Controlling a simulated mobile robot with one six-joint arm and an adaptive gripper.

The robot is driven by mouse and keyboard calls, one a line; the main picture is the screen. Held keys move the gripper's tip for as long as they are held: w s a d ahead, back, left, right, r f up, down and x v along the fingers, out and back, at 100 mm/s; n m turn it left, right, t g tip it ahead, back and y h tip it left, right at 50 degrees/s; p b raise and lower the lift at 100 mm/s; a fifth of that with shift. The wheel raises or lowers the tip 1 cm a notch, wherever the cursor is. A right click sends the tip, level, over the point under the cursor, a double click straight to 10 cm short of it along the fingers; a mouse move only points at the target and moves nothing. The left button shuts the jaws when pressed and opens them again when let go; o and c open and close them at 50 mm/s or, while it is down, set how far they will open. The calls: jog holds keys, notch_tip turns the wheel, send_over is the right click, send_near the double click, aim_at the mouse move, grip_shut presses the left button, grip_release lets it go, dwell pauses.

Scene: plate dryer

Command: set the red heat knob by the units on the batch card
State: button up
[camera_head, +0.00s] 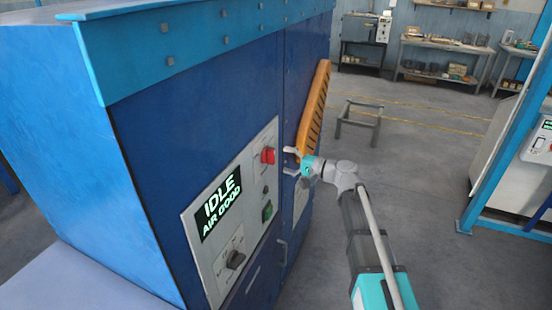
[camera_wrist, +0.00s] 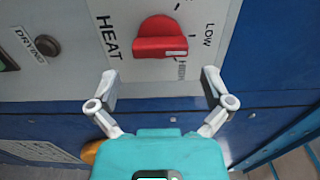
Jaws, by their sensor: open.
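The red heat knob (camera_head: 268,155) sits at the upper right of the dryer's pale control panel. In the wrist view the knob (camera_wrist: 158,36) is near the top centre, between HEAT on its left and LOW and HIGH on its right. A pale mark on its bar lies close to HIGH. My gripper (camera_head: 289,161) is in front of the panel beside the knob. In the wrist view my gripper (camera_wrist: 160,84) is open and empty, its fingertips apart from the knob. A white sheet (camera_head: 301,196) hangs on the blue front; whether it is the batch card I cannot tell.
The panel's display (camera_head: 219,204) reads IDLE, AIR GOOD. A green switch (camera_head: 267,211) and a dark dial (camera_head: 235,260) are below. An orange slatted part (camera_head: 313,107) sticks out beyond my gripper. The floor to the right is mostly free around a low metal stand (camera_head: 359,122).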

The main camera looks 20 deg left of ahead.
jog(key=d, duration=0.6)
jog(key=shift+s+d, duration=0.3)
jog(key=shift+d, duration=0.05)
jog(key=s+d+f+n+h+b, duration=0.1)
jog(key=s+d+f+h, duration=0.35)
jog(key=d+f, duration=0.3)
jog(key=s+d+f+h+b, duration=0.1)
jog(key=s+d+f+h, duration=0.35)
jog(key=d+f, duration=0.35)
jog(key=s+d+f+h+b, duration=0.1)
jog(key=s+d+f+h, duration=0.2)
jog(key=d, duration=0.5)
jog(key=s+d+f+g+h+b, duration=0.1)
jog(key=s+d+f+h, duration=0.3)
jog(key=d, duration=0.5)
jog(key=shift+h, duration=1)
